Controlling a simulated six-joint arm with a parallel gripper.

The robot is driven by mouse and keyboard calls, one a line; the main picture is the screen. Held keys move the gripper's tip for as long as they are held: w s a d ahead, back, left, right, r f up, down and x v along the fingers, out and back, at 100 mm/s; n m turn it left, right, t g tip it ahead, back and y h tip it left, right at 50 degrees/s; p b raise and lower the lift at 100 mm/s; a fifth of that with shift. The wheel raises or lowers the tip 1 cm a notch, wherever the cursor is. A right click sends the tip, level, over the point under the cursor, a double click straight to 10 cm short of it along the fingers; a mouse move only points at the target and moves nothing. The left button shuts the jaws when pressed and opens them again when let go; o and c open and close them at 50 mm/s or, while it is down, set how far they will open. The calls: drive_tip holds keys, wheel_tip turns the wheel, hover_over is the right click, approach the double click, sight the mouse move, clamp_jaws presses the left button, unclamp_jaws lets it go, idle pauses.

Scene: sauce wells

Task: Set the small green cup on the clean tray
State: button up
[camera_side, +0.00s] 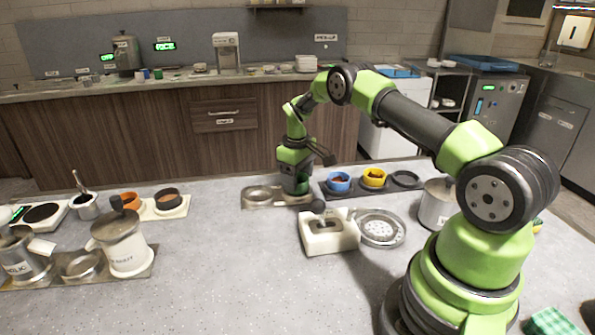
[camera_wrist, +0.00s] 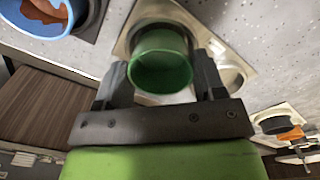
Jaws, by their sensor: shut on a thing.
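The small green cup (camera_wrist: 160,70) is held between the two fingers of my gripper (camera_wrist: 162,74) in the wrist view; it looks empty. In the side view my gripper (camera_side: 296,180) is low over the right part of a metal tray (camera_side: 250,205) with round wells, and the cup is mostly hidden by the fingers. The metal tray also shows behind the cup in the wrist view (camera_wrist: 232,72). I cannot tell whether the cup touches it. No label shows which tray is the clean one.
A dark tray (camera_side: 335,192) to the right holds a blue cup (camera_side: 339,182), a yellow cup (camera_side: 374,177) and an empty ring. A pale tray (camera_side: 178,212) at left holds orange and dark cups. A white block (camera_side: 330,236) stands in front.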

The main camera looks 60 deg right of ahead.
drive_tip(key=shift+f, duration=0.55)
idle(0.8)
drive_tip(key=o, duration=1)
drive_tip(key=shift+r, duration=0.1)
wheel_tip(320, 180, up, 8)
